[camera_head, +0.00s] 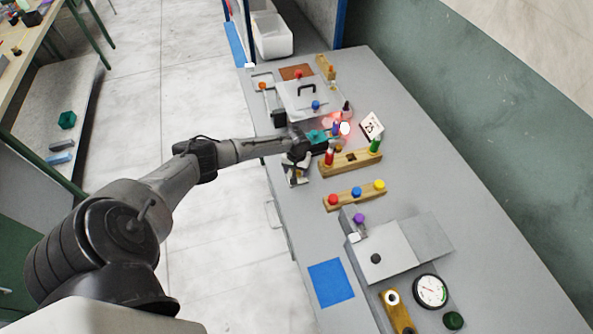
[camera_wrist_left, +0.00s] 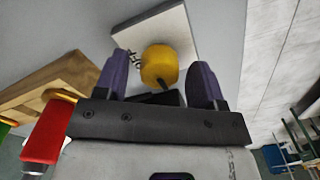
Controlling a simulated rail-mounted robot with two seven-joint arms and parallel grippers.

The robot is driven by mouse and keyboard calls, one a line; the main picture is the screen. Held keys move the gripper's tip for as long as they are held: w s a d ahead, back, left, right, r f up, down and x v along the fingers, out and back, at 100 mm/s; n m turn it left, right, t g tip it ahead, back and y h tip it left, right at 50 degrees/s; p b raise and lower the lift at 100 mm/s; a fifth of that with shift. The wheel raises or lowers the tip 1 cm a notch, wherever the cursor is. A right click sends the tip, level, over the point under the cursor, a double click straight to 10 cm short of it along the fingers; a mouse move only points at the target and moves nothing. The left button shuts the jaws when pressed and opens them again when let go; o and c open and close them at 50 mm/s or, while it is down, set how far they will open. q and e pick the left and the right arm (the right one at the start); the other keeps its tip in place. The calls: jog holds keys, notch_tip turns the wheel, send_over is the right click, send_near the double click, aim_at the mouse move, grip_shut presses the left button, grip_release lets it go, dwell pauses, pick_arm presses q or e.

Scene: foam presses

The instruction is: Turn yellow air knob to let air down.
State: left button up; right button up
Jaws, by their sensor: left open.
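A yellow knob (camera_wrist_left: 159,66) shows in the left wrist view between the two purple fingers of my left gripper (camera_wrist_left: 161,72). The fingers are open on either side of it, and a gap shows on both sides. In the head view my left gripper (camera_head: 335,138) is over the bench, by the wooden rack with red and green upright parts; the knob between its fingers cannot be made out there. Another yellow knob (camera_head: 379,184) stands at the right end of a wooden strip with red and blue knobs. My right gripper is in neither view.
The wooden rack (camera_head: 350,162) is close beside my gripper. A white calendar (camera_head: 371,126) stands behind it. A grey press (camera_head: 303,97) stands farther up the bench. A second press (camera_head: 380,252), a blue mat (camera_head: 331,283) and a round gauge (camera_head: 431,291) are nearer.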

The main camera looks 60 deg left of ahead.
pick_arm(q)
jog(key=shift+f, duration=0.2)
jog(key=shift+c, duration=0.2)
jog(key=c, duration=0.9)
